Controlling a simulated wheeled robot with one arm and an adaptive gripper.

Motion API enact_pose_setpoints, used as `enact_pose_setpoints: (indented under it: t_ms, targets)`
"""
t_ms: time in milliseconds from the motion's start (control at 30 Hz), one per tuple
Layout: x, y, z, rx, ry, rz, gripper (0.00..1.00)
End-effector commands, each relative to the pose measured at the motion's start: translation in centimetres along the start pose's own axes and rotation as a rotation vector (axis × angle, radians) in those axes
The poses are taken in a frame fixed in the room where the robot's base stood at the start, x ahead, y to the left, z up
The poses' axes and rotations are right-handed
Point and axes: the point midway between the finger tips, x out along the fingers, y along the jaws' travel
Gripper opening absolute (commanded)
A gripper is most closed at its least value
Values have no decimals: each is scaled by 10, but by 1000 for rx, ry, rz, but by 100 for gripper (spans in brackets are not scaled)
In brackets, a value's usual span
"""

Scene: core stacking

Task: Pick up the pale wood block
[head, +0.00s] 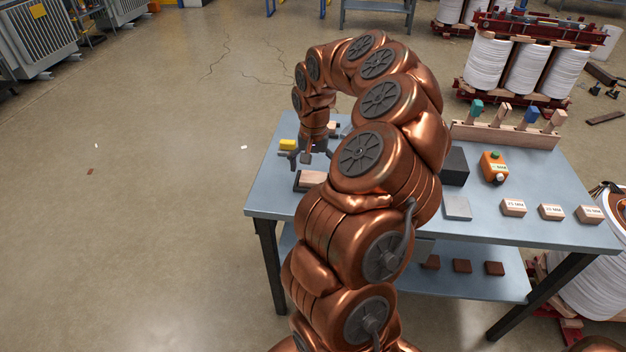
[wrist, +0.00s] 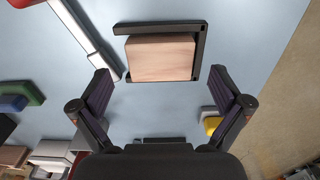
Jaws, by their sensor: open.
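The pale wood block (head: 313,177) lies near the left edge of the blue-grey table (head: 268,200), partly hidden by my arm in the head view. In the wrist view the pale wood block (wrist: 160,58) sits against a dark angled frame (wrist: 198,50) that borders its far and right sides. My gripper (head: 306,157) is just above the block, pointing down. In the wrist view its two fingers (wrist: 160,80) are spread wider than the block, which is ahead of them, with nothing between the pads.
A yellow block (head: 287,145) is close to the gripper; it also shows in the wrist view (wrist: 211,123). A white-and-red bar (wrist: 88,35) lies left of the block. A black cube (head: 455,166), orange device (head: 494,166) and labelled blocks (head: 551,212) stand to the right.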

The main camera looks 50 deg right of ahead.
Motion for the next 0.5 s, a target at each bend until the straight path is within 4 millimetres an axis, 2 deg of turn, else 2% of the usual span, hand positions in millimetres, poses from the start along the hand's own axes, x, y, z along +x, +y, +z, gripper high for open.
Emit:
enact_pose_setpoints:
  t_ms: [200, 500]
  targets:
    - [24, 0, -1, 1, 2, -1, 100]
    - [28, 0, -1, 0, 3, -2, 100]
